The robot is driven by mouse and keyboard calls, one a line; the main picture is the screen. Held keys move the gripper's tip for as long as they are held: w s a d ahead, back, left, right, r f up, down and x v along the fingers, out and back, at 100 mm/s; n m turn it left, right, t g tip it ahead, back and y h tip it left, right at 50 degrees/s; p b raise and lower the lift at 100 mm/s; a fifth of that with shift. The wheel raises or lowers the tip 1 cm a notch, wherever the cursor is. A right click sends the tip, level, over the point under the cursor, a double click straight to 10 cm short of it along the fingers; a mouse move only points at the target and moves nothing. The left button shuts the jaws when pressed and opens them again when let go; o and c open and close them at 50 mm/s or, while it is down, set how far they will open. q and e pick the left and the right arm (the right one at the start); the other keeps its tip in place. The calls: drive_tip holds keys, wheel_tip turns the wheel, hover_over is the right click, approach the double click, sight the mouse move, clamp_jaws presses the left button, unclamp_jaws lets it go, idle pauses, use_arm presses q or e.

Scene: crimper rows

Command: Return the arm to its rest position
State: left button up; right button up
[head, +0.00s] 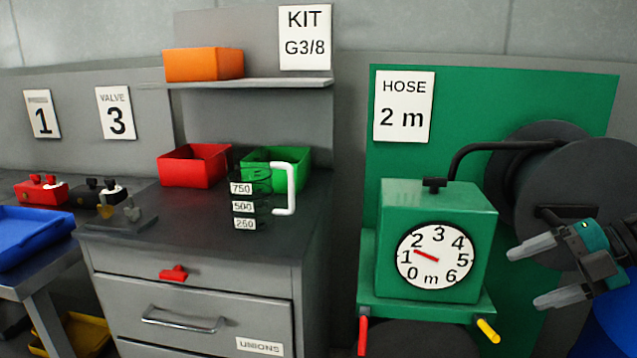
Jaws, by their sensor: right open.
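My right gripper (548,270) is at the right edge of the head view. Its two grey fingers point left and stand apart, with nothing between them. It is to the right of the green hose box (395,205) and in front of the dark hose reel (590,190). The box's white dial (438,255) is marked from 0 to 6 m, and its red pointer points between 1 and 2. My left gripper is not in view.
A grey cabinet (190,285) carries a red bin (194,166), a green bin (290,162) and a clear jug with a white handle (290,190). A red lever (363,335) and a yellow lever (488,330) hang under the hose box. A blue tray (30,235) is at the left.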

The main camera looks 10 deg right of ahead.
drive_tip(key=s+a+f+m+t+h+p, duration=0.1)
drive_tip(key=s+a+f+m+t, duration=0.15)
drive_tip(key=f+m, duration=0.35)
drive_tip(key=s+a+f+m+t+h, duration=0.1)
drive_tip(key=s+a+f+m+t, duration=0.2)
drive_tip(key=f, duration=0.4)
drive_tip(key=s+a+f+m+t+h+p, duration=0.1)
drive_tip(key=f+m+t, duration=0.2)
drive_tip(key=f+m, duration=0.3)
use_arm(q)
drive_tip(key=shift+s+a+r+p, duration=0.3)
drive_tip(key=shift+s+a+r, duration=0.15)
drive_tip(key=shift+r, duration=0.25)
use_arm(e)
drive_tip(key=s+a+f+m+g+h, duration=0.1)
drive_tip(key=s+a+f+m, duration=0.3)
drive_tip(key=a, duration=0.4)
drive_tip(key=s+a+f+m+g+h, duration=0.2)
drive_tip(key=a+f+m, duration=0.3)
drive_tip(key=a, duration=0.4)
drive_tip(key=shift+s+a+m+h, duration=0.25)
drive_tip(key=shift+s+m+h, duration=0.2)
drive_tip(key=shift+s, duration=0.4)
